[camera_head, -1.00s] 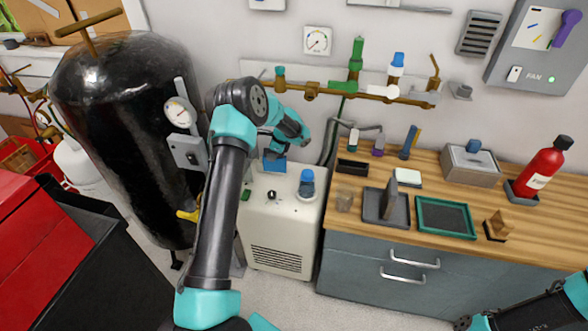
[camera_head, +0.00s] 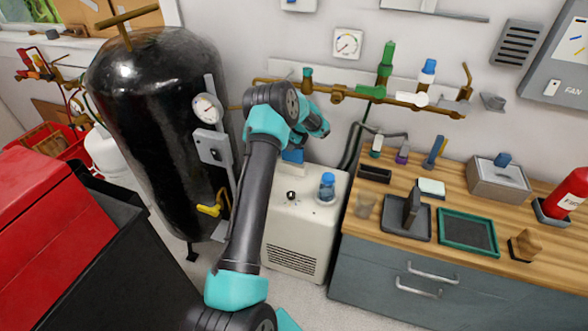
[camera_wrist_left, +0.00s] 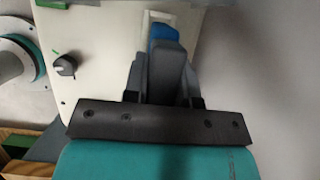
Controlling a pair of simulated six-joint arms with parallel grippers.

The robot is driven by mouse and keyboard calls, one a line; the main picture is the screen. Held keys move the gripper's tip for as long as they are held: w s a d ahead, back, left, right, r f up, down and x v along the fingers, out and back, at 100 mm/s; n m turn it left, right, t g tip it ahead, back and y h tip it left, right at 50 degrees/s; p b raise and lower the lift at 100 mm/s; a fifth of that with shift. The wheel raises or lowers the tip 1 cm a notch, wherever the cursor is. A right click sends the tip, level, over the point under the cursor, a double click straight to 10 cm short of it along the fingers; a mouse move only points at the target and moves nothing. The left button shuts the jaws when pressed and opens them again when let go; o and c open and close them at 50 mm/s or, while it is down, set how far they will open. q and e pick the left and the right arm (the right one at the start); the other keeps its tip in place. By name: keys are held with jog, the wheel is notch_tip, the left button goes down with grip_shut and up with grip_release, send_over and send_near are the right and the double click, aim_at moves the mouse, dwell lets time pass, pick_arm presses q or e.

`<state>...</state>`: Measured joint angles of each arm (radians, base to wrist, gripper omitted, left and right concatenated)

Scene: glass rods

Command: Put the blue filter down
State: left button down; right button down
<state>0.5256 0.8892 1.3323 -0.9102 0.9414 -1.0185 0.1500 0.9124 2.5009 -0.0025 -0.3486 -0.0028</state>
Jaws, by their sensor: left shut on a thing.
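The blue filter (camera_head: 293,156) shows as a small blue block at the back of the cream machine (camera_head: 305,215), partly hidden by my left arm. In the left wrist view the blue filter (camera_wrist_left: 163,32) is between my left gripper's fingers (camera_wrist_left: 165,62), with a pale rectangular rim (camera_wrist_left: 172,18) around its far end. My left gripper (camera_head: 298,148) is shut on it, over the back of the machine's top. I cannot tell whether the filter touches the machine. My right gripper is out of view.
A blue-capped clear bowl (camera_head: 327,187) and a black knob (camera_head: 291,195) are on the machine's top. A large black tank (camera_head: 150,120) stands to the left. A brass pipe with valves (camera_head: 370,97) runs behind. The wooden bench (camera_head: 470,200) to the right holds trays and blocks.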

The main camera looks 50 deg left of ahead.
aim_at(287, 160)
pick_arm(q)
jog(key=shift+f, duration=2.5)
jog(key=shift+f, duration=0.1)
jog(key=c, duration=0.9)
grip_release()
jog(key=v, duration=0.7)
jog(key=shift+w+d+r, duration=0.1)
jog(key=shift+r, duration=0.25)
